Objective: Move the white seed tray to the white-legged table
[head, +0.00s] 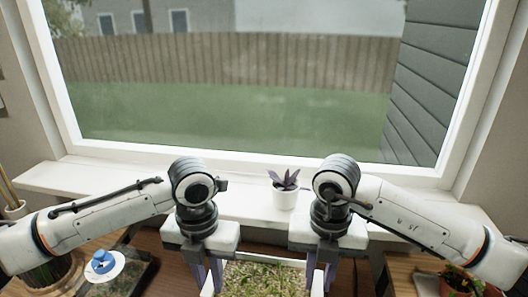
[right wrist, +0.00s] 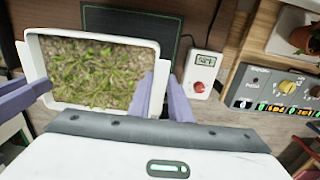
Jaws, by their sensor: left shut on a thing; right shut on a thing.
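The white seed tray (head: 262,263) is at the bottom middle of the head view, filled with soil and small green seedlings. It also shows in the right wrist view (right wrist: 95,35), where it looks level. My left gripper (head: 208,275) is shut on the tray's left side. My right gripper (head: 321,275) is shut on its right side; in the right wrist view its purple fingers (right wrist: 165,98) stand at the tray's right wall. The tray's near edge is cut off in the head view. I cannot make out white legs on any table.
A potted purple plant (head: 284,193) stands on the white windowsill (head: 250,207) ahead. A terracotta pot (head: 460,283) is at the right, and a blue-topped item (head: 103,262) at the left.

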